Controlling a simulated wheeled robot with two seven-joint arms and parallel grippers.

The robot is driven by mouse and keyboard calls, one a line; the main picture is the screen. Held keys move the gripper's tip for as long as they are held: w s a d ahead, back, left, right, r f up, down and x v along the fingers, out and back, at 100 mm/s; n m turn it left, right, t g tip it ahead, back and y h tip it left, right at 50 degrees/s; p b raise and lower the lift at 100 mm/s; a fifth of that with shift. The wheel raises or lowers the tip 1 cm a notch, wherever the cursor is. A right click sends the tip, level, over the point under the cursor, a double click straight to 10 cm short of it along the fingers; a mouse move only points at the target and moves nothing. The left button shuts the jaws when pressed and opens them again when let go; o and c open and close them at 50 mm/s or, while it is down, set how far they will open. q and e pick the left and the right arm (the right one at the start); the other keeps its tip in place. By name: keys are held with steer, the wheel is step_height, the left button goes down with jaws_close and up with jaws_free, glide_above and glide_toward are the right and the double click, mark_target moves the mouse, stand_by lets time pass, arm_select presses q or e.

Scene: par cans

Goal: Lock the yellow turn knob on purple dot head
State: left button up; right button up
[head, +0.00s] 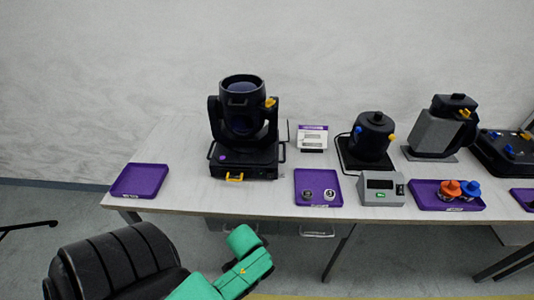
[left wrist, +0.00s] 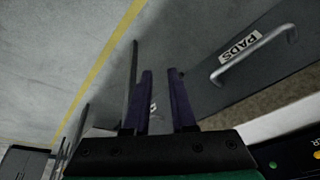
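The head with the purple dot (head: 222,157) is a black moving-head lamp (head: 243,130) standing upright on the table's left half. A yellow turn knob (head: 270,102) sits high on its right side, by the yoke arm. Another yellow part (head: 235,177) sits low on the front of its base. Whether either is locked is too small to tell. In the left wrist view my left gripper (left wrist: 163,75) has its two dark fingers apart with nothing between them. In the head view my green left arm is below the table's front edge; its fingers cannot be made out. My right gripper is in neither view.
The table (head: 185,150) also holds an empty purple tray (head: 138,180), a purple tray with small parts (head: 318,176), a grey box (head: 380,188), other black lamps (head: 373,135) and a tray with orange and blue pieces (head: 447,205). A drawer labelled PADS (left wrist: 240,45) has a metal handle.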

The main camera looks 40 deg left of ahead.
arm_select(q)
steer(key=w+a+r+t+p, duration=0.15)
steer(key=a+r, duration=0.25)
steer(key=r, duration=0.4)
steer(key=n+t, duration=0.2)
steer(key=t, duration=1.1)
glide_toward(266, 102)
steer(key=w+p, duration=0.2)
steer(key=w, duration=0.8)
steer(key=shift+r+p, duration=0.15)
steer(key=shift+p, duration=0.25)
jaws_close()
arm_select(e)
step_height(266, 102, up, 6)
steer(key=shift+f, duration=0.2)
